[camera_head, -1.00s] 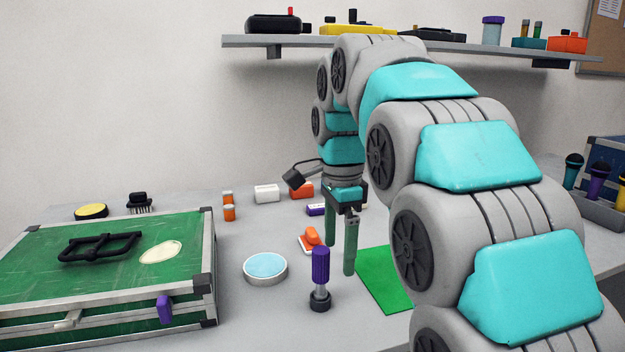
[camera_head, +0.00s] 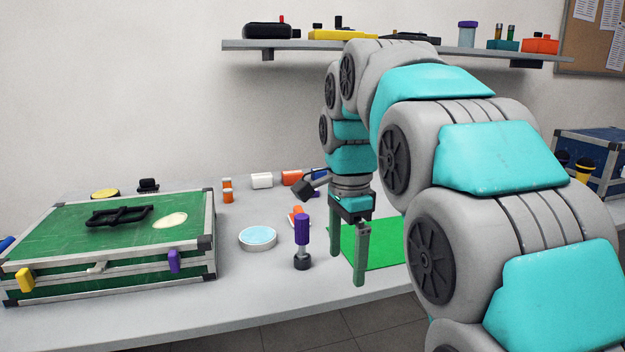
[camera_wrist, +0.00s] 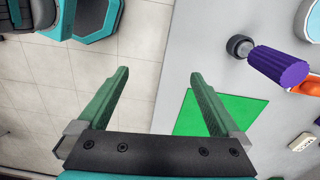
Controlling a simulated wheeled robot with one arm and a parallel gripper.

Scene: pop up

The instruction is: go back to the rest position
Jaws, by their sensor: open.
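My gripper (camera_head: 347,262) hangs above the table with its two green fingers pointing down, spread apart and empty. In the head view it is in front of the green mat (camera_head: 391,252), to the right of the purple-handled tool. In the wrist view my gripper (camera_wrist: 158,85) has bare floor and the table edge between its fingers. The green mat (camera_wrist: 235,113) lies beyond the right finger there. My arm bends over the right half of the head view.
A green case (camera_head: 66,224) fills the table's left. A purple-handled tool (camera_head: 302,230) stands upright beside a round blue-topped dish (camera_head: 258,237). Small bottles and boxes are behind. A wall shelf (camera_head: 300,44) runs above my arm. A blue box (camera_head: 590,160) is at far right.

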